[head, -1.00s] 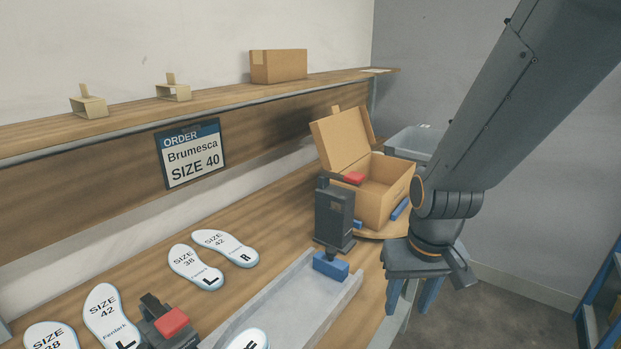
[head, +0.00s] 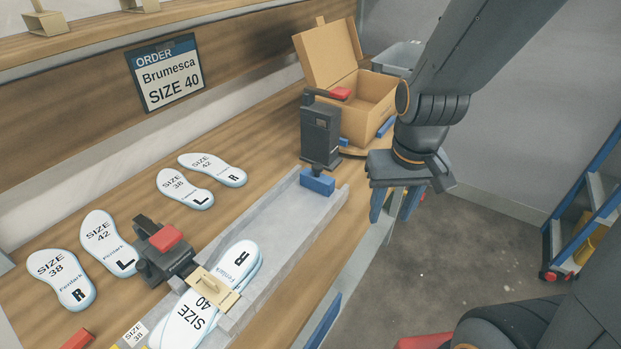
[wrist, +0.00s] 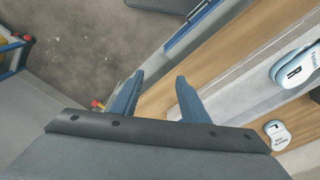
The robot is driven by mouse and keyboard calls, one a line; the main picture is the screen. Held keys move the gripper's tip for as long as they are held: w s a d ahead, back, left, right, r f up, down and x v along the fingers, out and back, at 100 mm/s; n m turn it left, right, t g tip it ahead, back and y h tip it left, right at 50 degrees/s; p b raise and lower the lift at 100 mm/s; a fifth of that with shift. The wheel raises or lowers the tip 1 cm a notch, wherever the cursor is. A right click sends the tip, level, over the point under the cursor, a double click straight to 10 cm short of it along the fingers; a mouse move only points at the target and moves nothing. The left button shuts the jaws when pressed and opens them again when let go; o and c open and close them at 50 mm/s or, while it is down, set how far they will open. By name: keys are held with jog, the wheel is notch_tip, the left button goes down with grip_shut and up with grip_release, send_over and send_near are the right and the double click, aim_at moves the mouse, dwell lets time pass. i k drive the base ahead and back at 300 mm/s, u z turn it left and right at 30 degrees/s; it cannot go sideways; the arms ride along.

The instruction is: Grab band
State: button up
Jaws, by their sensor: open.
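A tan band (head: 213,290) with an upright tab lies across a white SIZE 40 insole (head: 235,264) in the grey channel (head: 290,208). I cannot tell whether the band goes fully around the insole. More tan bands stand on the upper shelf, one of them at the top left (head: 45,20). My gripper (head: 396,205) is open and empty, pointing down past the bench's right edge, well apart from the band in the channel. In the wrist view its blue fingers (wrist: 155,97) are spread over the floor and bench edge.
A dark clamp with a red top (head: 165,240) stands beside the channel. An open cardboard box (head: 370,100) is behind. Loose insoles (head: 62,278) lie left.

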aim_at(219, 294)
jog(key=u, duration=0.05)
jog(key=k, duration=0.5)
jog(key=z, duration=0.6)
jog(key=i, duration=0.45)
jog(key=u, duration=2.3)
